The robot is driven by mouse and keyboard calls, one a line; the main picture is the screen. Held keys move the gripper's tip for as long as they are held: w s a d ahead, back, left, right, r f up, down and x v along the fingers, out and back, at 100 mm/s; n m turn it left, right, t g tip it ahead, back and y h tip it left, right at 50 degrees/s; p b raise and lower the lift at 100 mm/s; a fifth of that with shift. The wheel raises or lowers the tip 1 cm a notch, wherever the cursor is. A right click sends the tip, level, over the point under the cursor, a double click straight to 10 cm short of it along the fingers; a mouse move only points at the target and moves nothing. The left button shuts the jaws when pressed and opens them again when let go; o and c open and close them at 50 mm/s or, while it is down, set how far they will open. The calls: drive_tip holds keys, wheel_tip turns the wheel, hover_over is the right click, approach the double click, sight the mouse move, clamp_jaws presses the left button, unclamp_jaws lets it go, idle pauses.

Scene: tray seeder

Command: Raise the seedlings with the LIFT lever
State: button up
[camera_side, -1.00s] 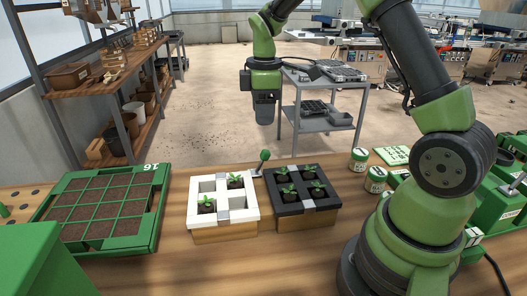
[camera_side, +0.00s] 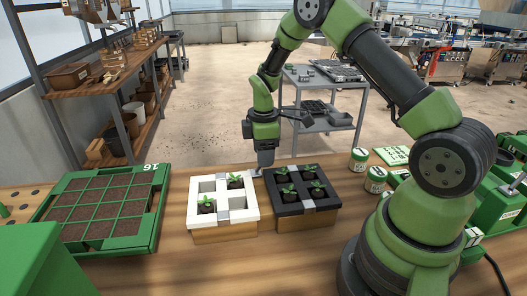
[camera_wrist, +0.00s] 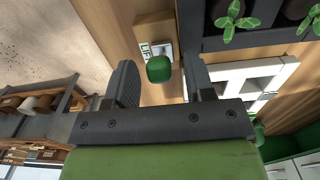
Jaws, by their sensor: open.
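The LIFT lever shows in the wrist view as a round green knob (camera_wrist: 159,69) beside a white plate (camera_wrist: 152,50) with partly visible lettering. My gripper (camera_side: 264,163) is low behind the two pot trays and hides the lever in the side view. In the wrist view its open fingers (camera_wrist: 160,88) stand on either side of the knob, and I cannot tell whether they touch it. Seedlings stand in the black tray (camera_side: 304,209); two more seedlings (camera_side: 235,181) are in the white tray (camera_side: 222,218), whose other two cells are empty.
A green soil tray (camera_side: 155,215) marked 16 lies at the left. Green-lidded jars (camera_side: 375,180) stand right of the black tray. The black and white trays sit close to the lever. Bare wood (camera_side: 215,265) lies in front of them.

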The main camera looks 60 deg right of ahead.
clamp_jaws()
drive_tip(key=shift+w, duration=0.1)
drive_tip(key=w+a+g+h, duration=0.1)
drive_tip(key=a+g+h, duration=0.1)
drive_tip(key=shift+w+r+g+h, duration=0.1)
drive_tip(key=shift+w+g+h, duration=0.3)
drive_tip(key=shift+w+a+f+g+h, duration=0.15)
drive_tip(key=shift+w+a+g+h, duration=0.25)
drive_tip(key=shift+g+h, duration=0.3)
drive_tip(key=shift+w+a+f+g+h, duration=0.1)
drive_tip(key=shift+w+a+g+h, duration=0.25)
drive_tip(key=shift+g+h, duration=0.35)
